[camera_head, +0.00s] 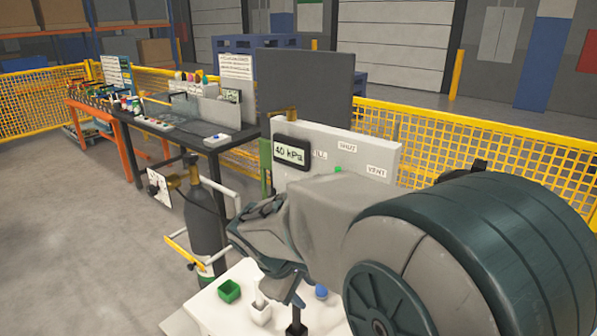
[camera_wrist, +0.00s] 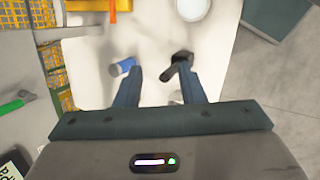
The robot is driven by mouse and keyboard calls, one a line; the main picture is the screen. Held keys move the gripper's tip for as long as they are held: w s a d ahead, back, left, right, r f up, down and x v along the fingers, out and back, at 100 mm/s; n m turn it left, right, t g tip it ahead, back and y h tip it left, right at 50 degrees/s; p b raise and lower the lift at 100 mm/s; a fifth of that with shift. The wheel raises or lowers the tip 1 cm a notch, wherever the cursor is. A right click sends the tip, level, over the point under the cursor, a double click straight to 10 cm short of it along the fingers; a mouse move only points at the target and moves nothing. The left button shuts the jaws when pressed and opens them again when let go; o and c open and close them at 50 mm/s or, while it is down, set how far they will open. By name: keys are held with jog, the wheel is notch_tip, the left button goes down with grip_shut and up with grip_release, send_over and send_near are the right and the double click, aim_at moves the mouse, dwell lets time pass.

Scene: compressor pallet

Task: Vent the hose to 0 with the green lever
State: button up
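A pale panel (camera_head: 378,152) carries a display (camera_head: 291,154) reading 40 kPa and the labels SHUT and VENT; a third label is partly covered. A small green part (camera_head: 338,169), apparently the green lever, shows below SHUT, mostly hidden behind my arm. In the wrist view the green lever (camera_wrist: 14,104) lies at the left edge, well left of my gripper, with part of the display (camera_wrist: 13,166) below. My gripper (camera_wrist: 160,74) is open and empty, its fingers apart, pointing down over a white tabletop. It also shows in the head view (camera_head: 287,288), below the panel. I cannot identify the hose.
A black part (camera_wrist: 178,66) is near my right fingertip. A dark gas cylinder (camera_head: 205,222) stands left of the table. A yellow fence (camera_head: 470,150) runs behind.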

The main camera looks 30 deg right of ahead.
jog(key=w+d+r+n+t+h+p, duration=0.1)
jog(key=w+d+r+n+h, duration=0.25)
jog(key=w+n, duration=0.2)
jog(key=w+d+r+n+t+h+p, duration=0.1)
jog(key=w+d+r+n+h, duration=0.3)
jog(key=w, duration=0.3)
jog(key=w+d+r+n+t+h+p, duration=0.1)
jog(key=w+d+r+n+h, duration=0.15)
jog(key=w+n+h, duration=0.3)
jog(key=shift+m, duration=0.3)
jog(key=w+d, duration=0.1)
jog(key=d, duration=0.3)
jog(key=w+d+p, duration=0.1)
jog(key=d, duration=0.4)
jog(key=w+d+f, duration=0.1)
jog(key=d, duration=0.4)
jog(key=shift+p, duration=0.3)
jog(key=shift+a, duration=0.1)
grip_shut()
jog(key=shift+w, duration=0.1)
